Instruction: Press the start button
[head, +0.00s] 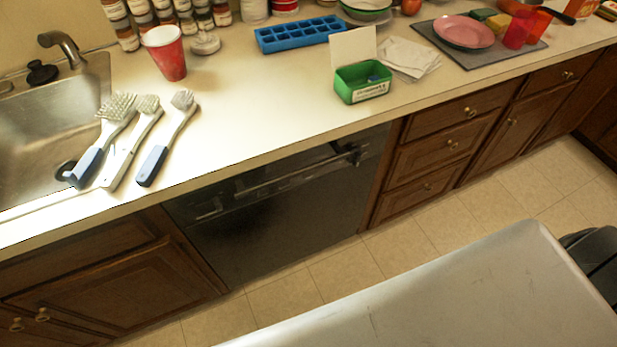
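A dark dishwasher (285,215) is set under the counter, between wooden cabinets, with its door closed. Its control strip and handle bar (290,177) run along the top of the door. A dark knob-like part (352,154) sits at the right end of the strip, and a small light part (209,210) at the left end. The strip is dark and small, so I cannot tell which part is the start button. Neither of my grippers shows in the head view.
The counter (260,110) overhangs the dishwasher. Brushes (165,140) lie beside the sink (40,140); a red cup (166,55), blue tray (300,35) and green box (362,82) stand farther back. A grey surface fills the bottom right.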

